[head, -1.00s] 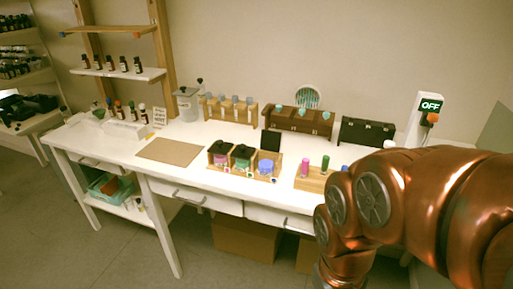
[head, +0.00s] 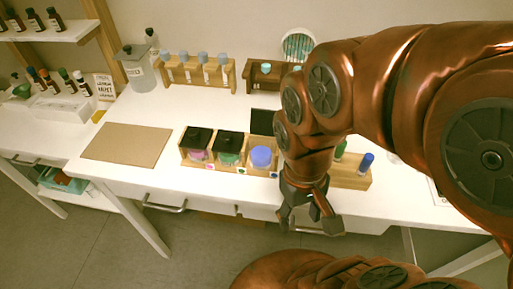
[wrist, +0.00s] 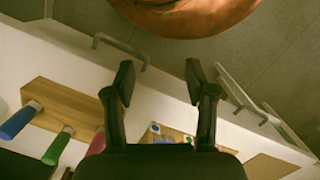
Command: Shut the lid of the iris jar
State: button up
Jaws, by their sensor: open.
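A wooden holder (head: 214,170) on the white table has three compartments with jars. The left jar (head: 197,154), pinkish, and the middle green jar (head: 228,158) have black lids down on top. The right jar (head: 261,157), blue-violet, is uncovered; its black lid (head: 264,122) stands upright behind it. No name is readable, but this open jar fits the iris jar. My gripper (head: 309,212) is open and empty, pointing down near the table's front edge, right of and nearer than the holder. Its two fingers (wrist: 159,80) are spread in the wrist view.
A brown board (head: 127,145) lies at left. Bottle racks (head: 195,75) stand behind. A drawer handle (head: 165,204) sticks out at the front. The table between board and rear rack is clear.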

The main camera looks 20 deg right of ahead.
aim_at(261, 120)
jog(key=u, duration=0.5)
jog(key=k, duration=1.2)
jog(key=u, duration=1.2)
jog(key=i, duration=0.75)
jog(key=z, duration=0.6)
jog(key=i, duration=0.85)
jog(key=z, duration=0.85)
